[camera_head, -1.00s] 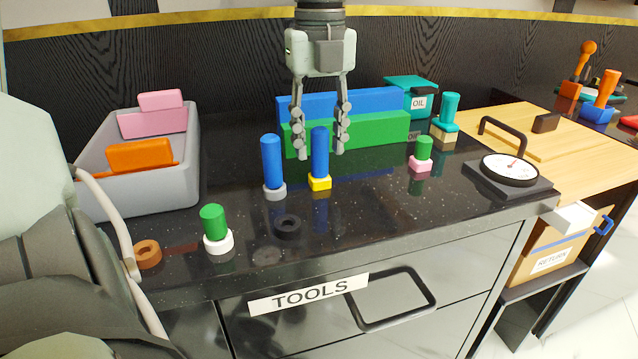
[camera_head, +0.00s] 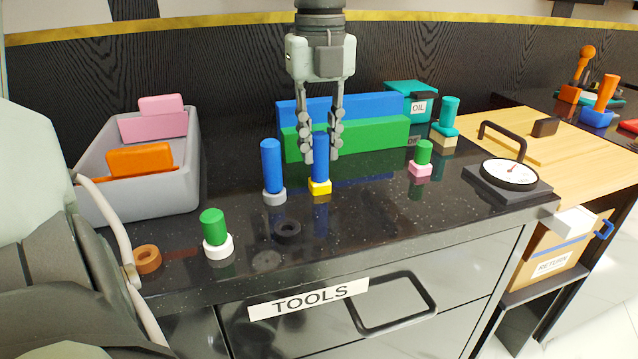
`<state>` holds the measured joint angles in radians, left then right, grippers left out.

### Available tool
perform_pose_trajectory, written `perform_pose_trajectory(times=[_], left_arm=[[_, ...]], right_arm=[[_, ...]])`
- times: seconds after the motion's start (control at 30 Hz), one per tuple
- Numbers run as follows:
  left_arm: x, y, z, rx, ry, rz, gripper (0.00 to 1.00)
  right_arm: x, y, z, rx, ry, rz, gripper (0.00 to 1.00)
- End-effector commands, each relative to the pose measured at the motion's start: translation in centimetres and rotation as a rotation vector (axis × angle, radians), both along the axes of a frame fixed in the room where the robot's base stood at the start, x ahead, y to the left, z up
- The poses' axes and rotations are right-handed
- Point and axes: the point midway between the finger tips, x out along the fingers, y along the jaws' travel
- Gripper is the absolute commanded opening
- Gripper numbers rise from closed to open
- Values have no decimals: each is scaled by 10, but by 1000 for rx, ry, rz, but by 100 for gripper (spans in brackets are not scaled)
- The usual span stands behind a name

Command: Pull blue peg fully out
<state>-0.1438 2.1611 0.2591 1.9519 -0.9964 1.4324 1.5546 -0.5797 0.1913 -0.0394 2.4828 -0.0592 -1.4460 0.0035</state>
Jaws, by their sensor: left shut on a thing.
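My left gripper (camera_head: 320,153) comes down from the top centre and is shut on the blue peg (camera_head: 320,168) that stands upright in the yellow socket (camera_head: 320,187). Its fingers lie on both sides of the peg's upper part. The peg's lower end still meets the yellow socket. A second blue peg (camera_head: 271,165) stands upright in a grey socket (camera_head: 274,196) just to the left, apart from the fingers. My right gripper is not in view.
Green pegs stand in a white ring (camera_head: 218,247) and a pink base (camera_head: 420,170). A black ring (camera_head: 288,230) and a brown ring (camera_head: 147,259) lie in front. Blue (camera_head: 365,103) and green (camera_head: 365,138) blocks stand behind. A grey bin (camera_head: 185,180) is left, a gauge (camera_head: 510,174) right.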

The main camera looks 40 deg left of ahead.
Motion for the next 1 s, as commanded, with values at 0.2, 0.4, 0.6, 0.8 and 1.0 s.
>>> perform_pose_trajectory(times=[0.2, 0.4, 0.6, 0.8, 1.0], left_arm=[[0, 0, 0, 0, 0, 0, 0], [0, 0, 2, 0, 0, 0, 0], [0, 0, 5, 0, -1, 0, 0], [0, 0, 8, 0, -1, 0, 0], [0, 0, 11, 0, -1, 0, 0]], right_arm=[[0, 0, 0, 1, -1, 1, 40], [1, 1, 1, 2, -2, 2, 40], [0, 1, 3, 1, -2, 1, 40], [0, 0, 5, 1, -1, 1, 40], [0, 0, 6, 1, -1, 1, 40]])
